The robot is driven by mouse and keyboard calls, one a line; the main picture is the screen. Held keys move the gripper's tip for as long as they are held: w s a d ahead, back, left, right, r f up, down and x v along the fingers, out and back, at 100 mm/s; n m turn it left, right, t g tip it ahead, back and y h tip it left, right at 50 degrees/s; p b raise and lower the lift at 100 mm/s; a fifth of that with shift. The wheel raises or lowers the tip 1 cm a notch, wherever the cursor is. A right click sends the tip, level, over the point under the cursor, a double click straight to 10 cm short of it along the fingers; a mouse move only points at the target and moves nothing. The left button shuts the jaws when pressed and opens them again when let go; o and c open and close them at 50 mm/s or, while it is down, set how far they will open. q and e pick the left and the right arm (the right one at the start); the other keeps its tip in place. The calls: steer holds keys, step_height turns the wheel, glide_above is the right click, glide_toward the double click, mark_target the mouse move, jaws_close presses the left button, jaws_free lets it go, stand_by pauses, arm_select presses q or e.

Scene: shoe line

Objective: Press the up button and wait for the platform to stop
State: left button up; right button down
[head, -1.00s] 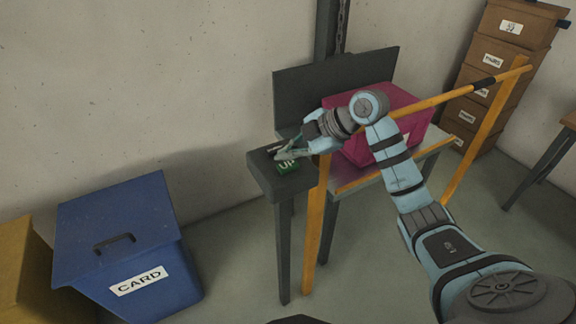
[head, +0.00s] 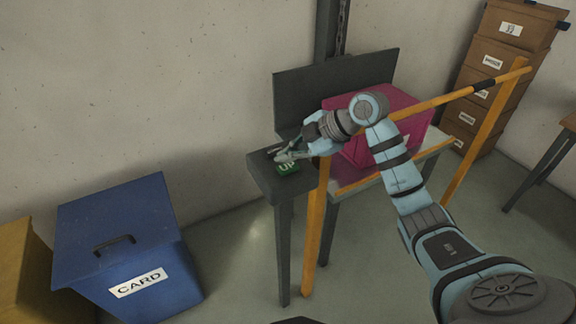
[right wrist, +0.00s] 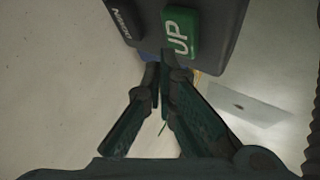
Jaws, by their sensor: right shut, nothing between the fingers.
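The green up button (head: 288,168), marked UP, sits on a dark control stand (head: 268,180). It also shows in the right wrist view (right wrist: 181,34), beside a dark button (right wrist: 122,18) whose label I cannot read surely. My right gripper (head: 280,156) is shut and empty, with its fingertips at the up button; in the right wrist view the fingertips (right wrist: 160,66) are at the button's near edge. I cannot tell whether they touch it. The platform (head: 385,172) carries a magenta crate (head: 408,118) behind an orange rail. My left gripper is not in view.
An orange rail (head: 436,102) with posts runs in front of the platform. A blue CARD bin (head: 120,235) stands on the floor at left, beside a yellow bin (head: 22,265). Stacked brown boxes (head: 492,75) stand at back right. The floor between the bin and stand is clear.

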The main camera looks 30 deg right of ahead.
steer(key=shift+f, duration=0.1)
steer(key=shift+f, duration=0.35)
